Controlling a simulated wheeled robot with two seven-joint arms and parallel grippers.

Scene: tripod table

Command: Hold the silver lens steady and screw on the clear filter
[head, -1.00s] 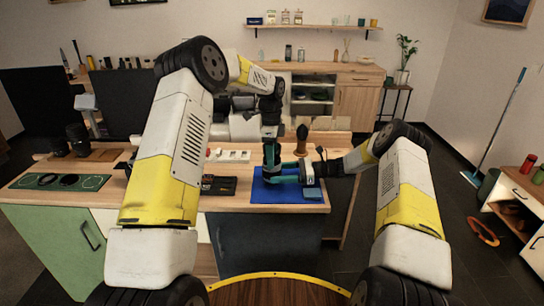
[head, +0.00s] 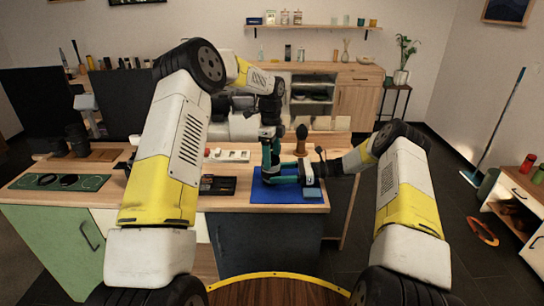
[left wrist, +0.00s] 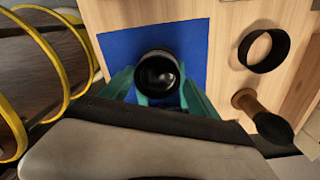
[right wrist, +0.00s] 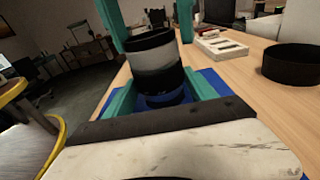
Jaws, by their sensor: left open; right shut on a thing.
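The silver lens (right wrist: 157,62) stands upright over the blue mat, with a pale silver band between dark rings. My right gripper (head: 284,179) is shut on its lower part; its teal fingers flank the lens in the right wrist view. My left gripper (head: 271,153) is above the lens, pointing down and open, with its teal fingers apart on both sides of the lens top. In the left wrist view I look down on the lens's dark rim and glass (left wrist: 158,76). I cannot tell whether the clear filter is on that rim.
A blue mat (left wrist: 118,47) lies under the lens. A black open ring (left wrist: 264,50) and a wooden-handled tool (head: 301,141) stand close by. A green mat (head: 88,183) with dark rings lies at the left.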

